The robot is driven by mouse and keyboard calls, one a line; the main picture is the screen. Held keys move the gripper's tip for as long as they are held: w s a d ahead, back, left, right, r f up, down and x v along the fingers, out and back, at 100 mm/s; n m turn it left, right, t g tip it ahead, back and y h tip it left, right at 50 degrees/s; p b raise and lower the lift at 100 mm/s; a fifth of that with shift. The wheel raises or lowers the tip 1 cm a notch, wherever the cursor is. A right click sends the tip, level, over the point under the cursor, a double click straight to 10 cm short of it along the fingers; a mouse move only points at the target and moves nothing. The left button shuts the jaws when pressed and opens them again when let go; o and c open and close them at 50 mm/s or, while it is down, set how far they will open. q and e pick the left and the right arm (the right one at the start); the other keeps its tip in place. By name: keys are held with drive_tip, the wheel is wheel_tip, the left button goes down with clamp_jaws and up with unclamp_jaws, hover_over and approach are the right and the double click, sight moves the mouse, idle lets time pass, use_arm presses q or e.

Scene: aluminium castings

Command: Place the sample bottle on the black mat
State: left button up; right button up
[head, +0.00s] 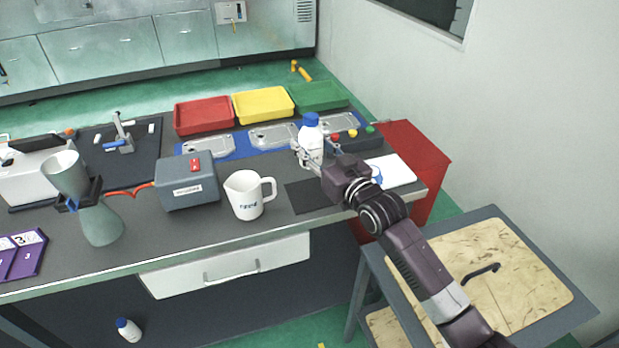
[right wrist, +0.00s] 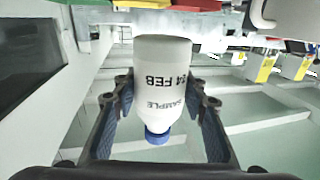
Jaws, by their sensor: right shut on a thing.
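The sample bottle (head: 312,148) is white with a blue cap and stands upright in my right gripper (head: 308,157). In the right wrist view the bottle (right wrist: 160,85) appears upside down, with "SAMPLE" lettering between the two dark fingers. The right gripper is shut on it. The black mat (head: 306,197) is a dark rectangle on the bench, right of the white jug. In the head view the bottle shows beyond the mat's far edge; I cannot tell its height above the bench. My arm covers the mat's right part. My left gripper is not in view.
The white jug (head: 248,194) stands close left of the mat, with a grey box (head: 186,181) beyond it. A white board (head: 391,172) lies right. A button box (head: 350,141) and castings on a blue strip (head: 226,144) lie behind. Another blue-capped bottle (head: 129,330) is on the floor.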

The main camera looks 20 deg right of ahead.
drive_tip(key=f, duration=0.5)
drive_tip(key=shift+w+f, duration=0.2)
drive_tip(key=shift+f, duration=2.6)
drive_tip(key=shift+f, duration=0.2)
drive_tip(key=o, duration=1.4)
drive_tip(key=shift+s, duration=0.1)
